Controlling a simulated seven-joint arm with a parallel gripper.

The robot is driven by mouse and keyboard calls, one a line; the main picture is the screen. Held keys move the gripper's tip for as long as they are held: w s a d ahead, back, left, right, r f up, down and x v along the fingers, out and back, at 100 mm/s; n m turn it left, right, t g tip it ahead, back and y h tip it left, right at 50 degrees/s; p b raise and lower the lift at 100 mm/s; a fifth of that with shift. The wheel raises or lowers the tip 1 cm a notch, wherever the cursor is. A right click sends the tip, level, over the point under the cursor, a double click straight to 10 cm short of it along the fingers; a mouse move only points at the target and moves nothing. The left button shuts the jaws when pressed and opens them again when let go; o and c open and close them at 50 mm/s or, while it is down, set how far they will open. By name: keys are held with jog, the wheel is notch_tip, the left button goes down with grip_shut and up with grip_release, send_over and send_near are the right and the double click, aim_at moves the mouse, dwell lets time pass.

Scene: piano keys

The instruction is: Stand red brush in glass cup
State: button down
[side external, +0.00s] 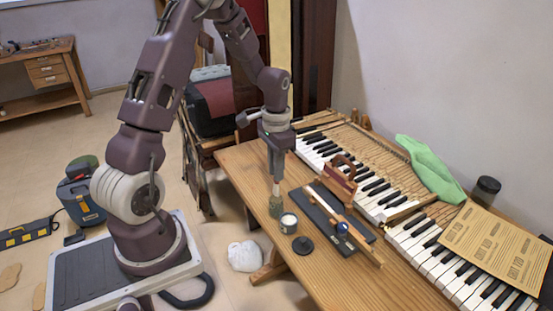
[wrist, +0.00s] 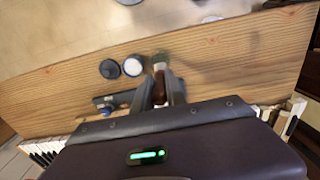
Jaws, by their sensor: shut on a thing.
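My gripper (side external: 277,172) points down over the near part of the wooden bench, shut on the red brush. In the wrist view the brush (wrist: 159,88) shows as a dark red-brown shape between the fingers. In the side view its pale lower part (side external: 276,189) points down, roughly upright. The glass cup (side external: 275,208), small and greenish, stands directly below at the bench edge. It also shows beyond the fingertips in the wrist view (wrist: 160,64). The brush's lower end meets the cup's mouth in the picture; I cannot tell how far inside it is.
An open white jar (side external: 288,223) and a black round lid (side external: 303,245) sit close to the cup. A dark board (side external: 327,213) with a wooden strip and tools lies to the right. Piano keys (side external: 406,234), a green cloth (side external: 430,168) and a printed sheet (side external: 492,248) lie behind.

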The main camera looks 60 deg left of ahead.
jog(key=shift+f, duration=2.55)
jog(key=c, duration=1.3)
grip_release()
notch_tip(320, 180, up, 7)
jog(key=shift+r, duration=0.1)
